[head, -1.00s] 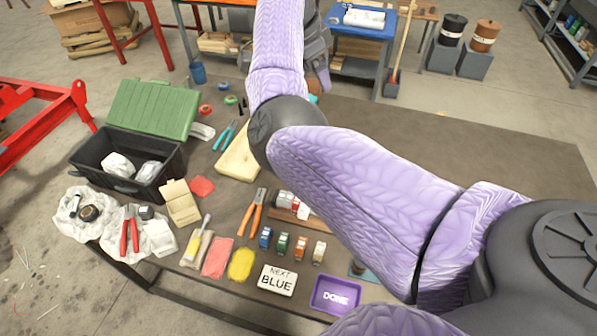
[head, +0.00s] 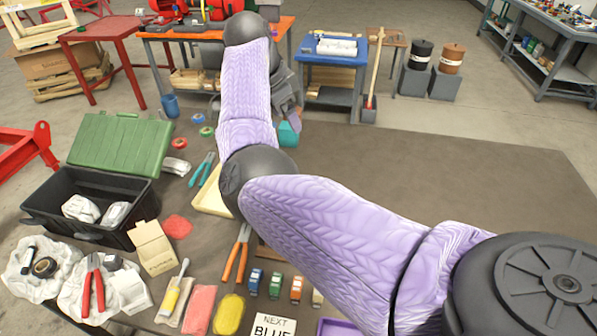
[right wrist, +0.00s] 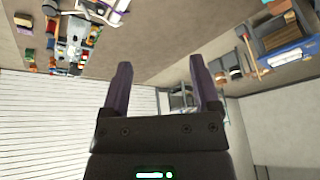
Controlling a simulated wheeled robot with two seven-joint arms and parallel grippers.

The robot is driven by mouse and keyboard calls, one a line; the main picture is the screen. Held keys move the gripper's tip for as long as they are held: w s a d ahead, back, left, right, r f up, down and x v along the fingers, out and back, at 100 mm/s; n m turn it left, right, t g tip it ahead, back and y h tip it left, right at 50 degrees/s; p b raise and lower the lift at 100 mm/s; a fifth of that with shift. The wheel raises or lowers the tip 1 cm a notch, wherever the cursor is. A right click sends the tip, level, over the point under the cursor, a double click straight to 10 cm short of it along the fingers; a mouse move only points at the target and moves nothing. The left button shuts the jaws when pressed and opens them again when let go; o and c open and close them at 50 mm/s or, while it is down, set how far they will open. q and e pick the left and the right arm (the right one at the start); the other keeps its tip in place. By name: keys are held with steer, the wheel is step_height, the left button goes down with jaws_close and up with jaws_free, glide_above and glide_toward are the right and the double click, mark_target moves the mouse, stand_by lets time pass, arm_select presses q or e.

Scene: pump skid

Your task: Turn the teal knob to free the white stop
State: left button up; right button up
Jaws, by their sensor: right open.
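My right gripper (head: 293,115) is partly hidden behind my purple arm in the head view, beyond the arm's far links. In the right wrist view its two purple fingers (right wrist: 160,64) stand wide apart with nothing between them. A small teal piece (head: 288,133) shows just below the gripper in the head view. I cannot tell whether it is the knob, or whether the gripper touches it. I cannot make out the white stop in either view; my arm covers part of the table. My left gripper is not in view.
The brown tabletop (head: 440,180) is clear to the right. A blue workbench (head: 335,72) stands behind.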

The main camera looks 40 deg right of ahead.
steer(key=shift+g, duration=0.4)
steer(key=d+f+b, duration=0.1)
steer(key=f+b, duration=0.8)
steer(key=f, duration=0.3)
steer(key=d+f+b, duration=0.1)
steer(key=f+b, duration=0.8)
steer(key=f, duration=0.3)
steer(key=d+f+b, duration=0.1)
steer(key=f+b, duration=0.8)
steer(key=f, duration=0.4)
steer(key=shift+w+d, duration=0.2)
steer(key=shift+d+f, duration=0.2)
steer(key=shift+f, duration=0.1)
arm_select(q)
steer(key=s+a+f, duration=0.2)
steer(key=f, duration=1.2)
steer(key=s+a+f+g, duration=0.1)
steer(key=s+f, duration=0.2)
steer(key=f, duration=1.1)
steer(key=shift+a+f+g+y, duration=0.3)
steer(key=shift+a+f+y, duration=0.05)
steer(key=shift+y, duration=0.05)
arm_select(e)
steer(key=c, duration=0.9)
jaws_close()
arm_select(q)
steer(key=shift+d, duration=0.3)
